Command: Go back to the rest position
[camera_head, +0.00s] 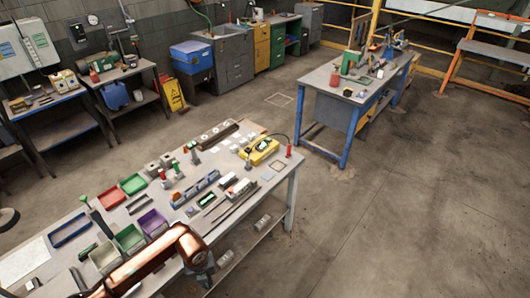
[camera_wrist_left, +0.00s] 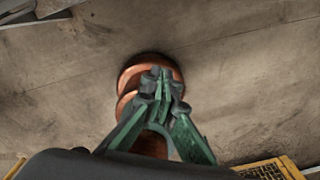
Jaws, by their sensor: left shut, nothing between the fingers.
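My left arm, copper-coloured, crosses the bottom left of the head view in front of the near workbench (camera_head: 262,214). Its left gripper (camera_wrist_left: 162,88) shows plainly in the left wrist view. Its green fingers are drawn together with nothing between them. Bare concrete floor and a round copper part of mine lie behind the fingertips. My right gripper is in neither view.
The near workbench carries coloured bins, a yellow device (camera_head: 262,150) and several small parts. A second blue-legged workbench (camera_head: 330,112) stands farther back. An orange rack (camera_head: 463,62) is at the right. The floor at the right is clear.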

